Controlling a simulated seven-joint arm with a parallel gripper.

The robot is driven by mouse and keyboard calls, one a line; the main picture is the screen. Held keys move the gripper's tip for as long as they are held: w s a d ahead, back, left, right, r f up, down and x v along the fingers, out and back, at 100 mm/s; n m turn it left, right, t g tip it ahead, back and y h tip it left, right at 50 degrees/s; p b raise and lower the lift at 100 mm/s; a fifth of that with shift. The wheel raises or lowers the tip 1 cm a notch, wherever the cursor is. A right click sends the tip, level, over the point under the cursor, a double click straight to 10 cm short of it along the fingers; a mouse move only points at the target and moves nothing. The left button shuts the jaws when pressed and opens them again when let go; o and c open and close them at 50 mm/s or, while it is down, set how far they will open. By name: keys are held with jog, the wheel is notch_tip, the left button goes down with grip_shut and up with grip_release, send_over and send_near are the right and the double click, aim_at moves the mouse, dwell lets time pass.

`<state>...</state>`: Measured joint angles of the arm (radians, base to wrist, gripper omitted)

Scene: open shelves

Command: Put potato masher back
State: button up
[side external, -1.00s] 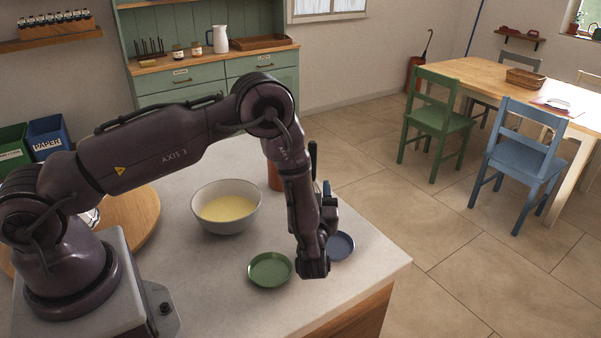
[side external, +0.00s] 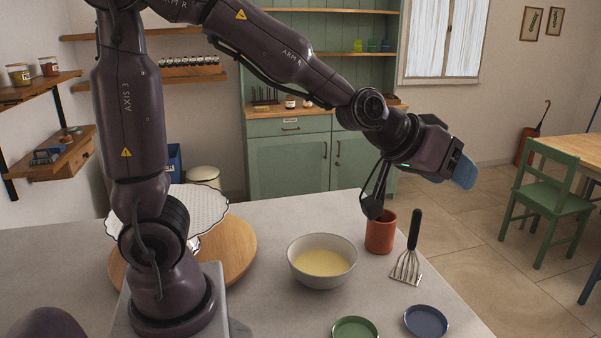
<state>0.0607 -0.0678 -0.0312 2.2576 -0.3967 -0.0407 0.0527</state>
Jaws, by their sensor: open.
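The potato masher (side external: 407,266) has a black handle and a metal wire head. Its head is at the counter, just right of the terracotta crock, with the handle pointing up in the picture; I cannot tell whether it stands or lies. The terracotta crock (side external: 380,236) holds dark utensils (side external: 374,203), one with a rounded black end. My gripper (side external: 464,172) is raised above and right of the crock, pointing right, with blue at its tip. It is open and apart from the masher, and nothing shows between its fingers, which are partly hidden.
A bowl of yellow mixture (side external: 322,263) stands left of the crock. A green dish (side external: 356,329) and a blue dish (side external: 426,321) lie at the front. A round wooden board (side external: 240,249) is at left. The counter's right edge (side external: 452,278) is close to the masher.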

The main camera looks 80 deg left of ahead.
jog(key=s+a+m+g, duration=0.1)
jog(key=s+g, duration=0.2)
jog(key=s, duration=0.7)
jog(key=s+a+m+g, duration=0.2)
jog(key=s, duration=0.9)
jog(key=shift+s+a+r+g+y, duration=0.15)
jog(key=shift+a+r+g+y, duration=0.1)
jog(key=shift+g+y, duration=0.15)
